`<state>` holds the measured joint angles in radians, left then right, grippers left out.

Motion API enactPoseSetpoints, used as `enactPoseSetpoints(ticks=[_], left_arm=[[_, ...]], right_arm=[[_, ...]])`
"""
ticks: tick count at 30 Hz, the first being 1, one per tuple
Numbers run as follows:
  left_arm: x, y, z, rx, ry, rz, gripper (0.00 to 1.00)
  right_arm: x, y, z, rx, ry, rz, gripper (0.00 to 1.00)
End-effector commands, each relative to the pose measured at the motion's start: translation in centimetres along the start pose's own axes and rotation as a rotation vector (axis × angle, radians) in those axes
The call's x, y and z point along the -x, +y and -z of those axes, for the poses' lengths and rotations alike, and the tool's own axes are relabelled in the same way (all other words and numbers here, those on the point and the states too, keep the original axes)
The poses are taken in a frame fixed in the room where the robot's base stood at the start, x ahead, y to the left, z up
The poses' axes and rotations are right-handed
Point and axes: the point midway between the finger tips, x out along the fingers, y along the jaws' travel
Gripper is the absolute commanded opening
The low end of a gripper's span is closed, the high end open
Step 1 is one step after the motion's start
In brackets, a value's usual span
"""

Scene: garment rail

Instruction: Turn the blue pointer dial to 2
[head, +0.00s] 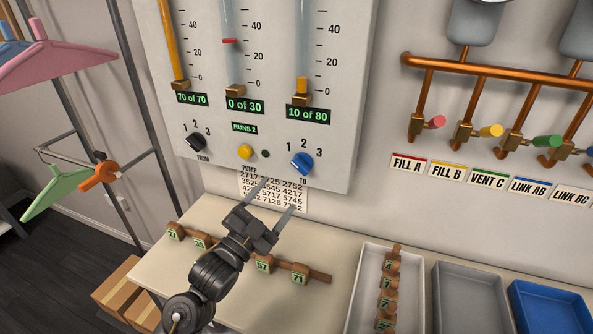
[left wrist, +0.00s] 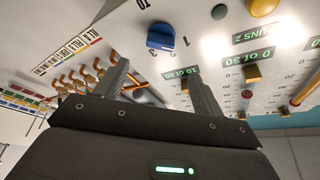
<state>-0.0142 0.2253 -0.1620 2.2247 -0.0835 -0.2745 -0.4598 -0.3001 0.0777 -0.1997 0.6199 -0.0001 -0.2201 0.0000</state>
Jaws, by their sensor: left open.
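The blue pointer dial (head: 302,163) is on the white wall panel, lower right, above the label TO, with 1, 2 and 3 around it. I cannot tell for certain which number it points at. It also shows in the left wrist view (left wrist: 161,36), beyond the fingers. My left gripper (head: 278,198) is open and empty, below and a little left of the dial and apart from it. In the left wrist view its two fingers (left wrist: 160,78) stand apart with nothing between them. My right gripper is in neither view.
A black FROM dial (head: 196,141) and yellow PUMP button (head: 245,152) are left of the blue dial. Gauges rise above. A table (head: 225,290) below holds numbered tags and trays (head: 466,300). Copper pipes with coloured valves (head: 490,130) are to the right.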

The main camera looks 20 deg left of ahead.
Motion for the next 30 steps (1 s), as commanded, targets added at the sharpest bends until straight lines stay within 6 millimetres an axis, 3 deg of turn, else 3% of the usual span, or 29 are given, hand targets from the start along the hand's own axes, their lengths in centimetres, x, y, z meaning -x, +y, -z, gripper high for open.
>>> enactPoseSetpoints(ticks=[9, 15, 28, 30], left_arm=[[-6.0, -0.3, 0.3, 0.003, -0.001, 0.0, 0.69], [-8.7, -0.1, 0.2, 0.002, -0.002, 0.0, 0.69], [-9.8, 0.0, 0.0, 0.001, -0.002, -0.001, 0.69], [-9.8, 0.0, 0.0, 0.002, -0.002, -0.001, 0.63]], right_arm=[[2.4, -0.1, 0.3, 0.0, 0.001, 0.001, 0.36], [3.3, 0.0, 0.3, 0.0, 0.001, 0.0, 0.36], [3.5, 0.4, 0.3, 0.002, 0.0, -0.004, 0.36], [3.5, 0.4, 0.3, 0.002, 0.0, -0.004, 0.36]])
